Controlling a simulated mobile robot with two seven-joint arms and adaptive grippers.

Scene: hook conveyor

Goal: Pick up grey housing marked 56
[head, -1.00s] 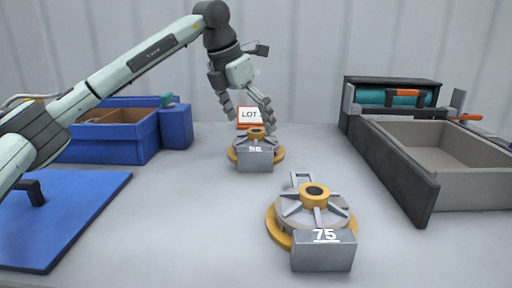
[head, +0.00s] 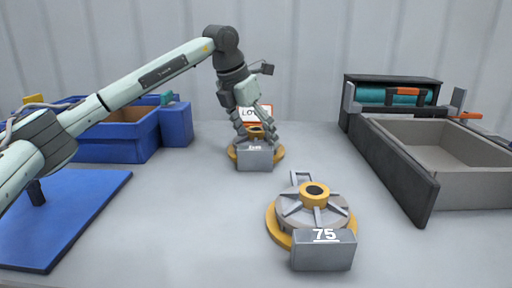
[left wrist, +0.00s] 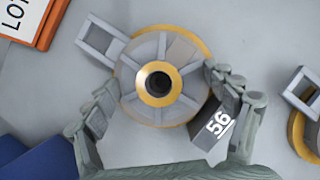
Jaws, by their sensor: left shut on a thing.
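The grey housing marked 56 (head: 255,158) stands on the table at the back middle, with a yellow ring at its base and a yellow hub on top. In the left wrist view the same housing (left wrist: 183,111) shows its hub, spokes, square loop and number block. My left gripper (head: 257,140) is down at the housing from above. In the left wrist view its fingers (left wrist: 160,90) lie on either side of the housing's round body, shut on it. The housing still rests on the table. My right gripper is in neither view.
Another grey housing marked 75 (head: 322,248) stands nearer, to the right. A LOT sign (head: 262,107) is just behind the 56 housing. A blue bin (head: 122,143) and blue mat (head: 75,225) are at left. A grey tray (head: 475,184) is at right.

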